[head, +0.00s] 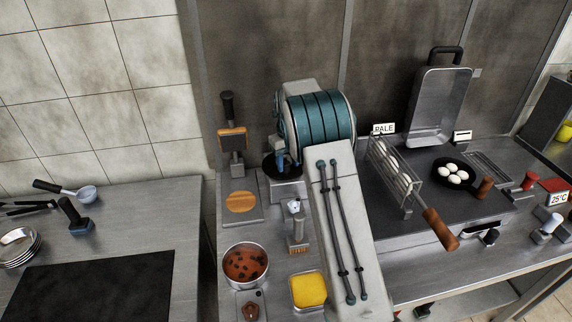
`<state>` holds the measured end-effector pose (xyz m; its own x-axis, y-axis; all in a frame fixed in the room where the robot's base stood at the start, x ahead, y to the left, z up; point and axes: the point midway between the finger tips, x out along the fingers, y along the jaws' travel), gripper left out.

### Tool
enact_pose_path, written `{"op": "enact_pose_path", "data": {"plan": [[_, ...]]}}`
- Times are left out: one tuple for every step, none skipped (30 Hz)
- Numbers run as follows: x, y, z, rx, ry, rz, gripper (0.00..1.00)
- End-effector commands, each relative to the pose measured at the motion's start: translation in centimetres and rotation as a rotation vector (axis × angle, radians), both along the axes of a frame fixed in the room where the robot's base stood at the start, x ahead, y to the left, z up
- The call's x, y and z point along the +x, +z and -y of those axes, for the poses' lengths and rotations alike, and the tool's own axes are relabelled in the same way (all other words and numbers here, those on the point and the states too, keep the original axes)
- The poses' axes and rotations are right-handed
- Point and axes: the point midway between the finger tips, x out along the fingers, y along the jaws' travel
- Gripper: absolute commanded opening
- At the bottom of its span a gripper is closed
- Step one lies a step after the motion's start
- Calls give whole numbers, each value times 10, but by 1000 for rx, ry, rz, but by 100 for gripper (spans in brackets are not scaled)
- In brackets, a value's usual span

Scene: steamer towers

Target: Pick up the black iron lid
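A dark round piece (270,167), apparently the black iron lid, lies on the metal counter at the back, left of my arm's teal-banded joint. My arm covers its right part. My gripper (284,162) seems to be the small blue part directly over it. It is mostly hidden behind my own arm, so its fingers cannot be made out. I cannot tell whether it touches the lid or holds it.
A pot of red stew (245,264) and a yellow tray (308,290) stand in front. A wooden-faced press (232,138) stands left. Right are a wire basket (394,172), a pan of white eggs (453,174) and an upright metal tray (440,105). The left counter holds bowls (18,246).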

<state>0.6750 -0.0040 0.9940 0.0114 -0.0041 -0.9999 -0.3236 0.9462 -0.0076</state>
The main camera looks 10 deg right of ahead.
Motion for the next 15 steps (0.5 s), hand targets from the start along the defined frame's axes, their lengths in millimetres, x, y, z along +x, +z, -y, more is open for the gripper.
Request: {"op": "enact_pose_path", "data": {"plan": [[-4, -9, -4, 6, 3, -20, 21], [-5, -10, -5, 6, 4, -21, 13], [-5, -10, -5, 6, 4, -21, 2], [-5, -10, -6, 6, 5, -22, 0], [-5, -10, -6, 6, 5, -22, 0], [-5, -10, -6, 6, 5, -21, 0], [-5, -10, -6, 6, 6, -21, 0], [-4, -10, -6, 6, 6, -21, 0], [-4, -10, -6, 7, 6, -20, 0], [-4, -10, -6, 7, 6, -20, 0], [-4, -9, -7, 7, 6, -20, 0], [-4, -9, -7, 7, 7, -20, 0], [-4, -8, -7, 7, 7, -19, 0], [-4, -8, -7, 7, 7, -19, 0], [-4, -7, -7, 7, 7, -19, 0]]}}
